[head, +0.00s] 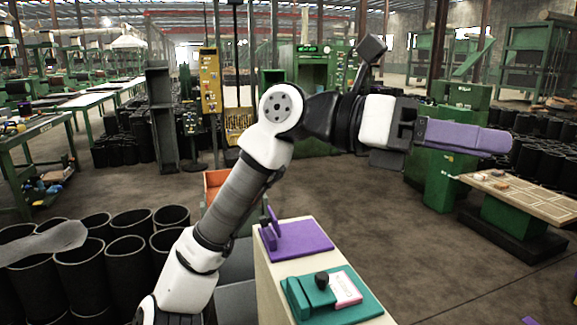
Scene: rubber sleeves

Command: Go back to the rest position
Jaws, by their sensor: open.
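My gripper (466,138) is in the head view at the right end of my raised arm, pointing right and held level in the air. A long purple piece with a rounded end extends from its dark body. The jaws are seen side-on, so the gap between them is hidden. I see nothing clearly gripped. The gripper is well above and to the right of a pale narrow stand (262,283). The stand bears a purple plate (297,240) with a small upright part, and a teal plate (348,306) with a block, a black knob and a white label.
Black open-topped cylinders (80,266) stand at lower left. More black cylinders (549,153) are at right, near a low table (540,199) with a wooden top. A green machine (312,75) and a yellow panel (209,80) stand behind. The floor between is clear.

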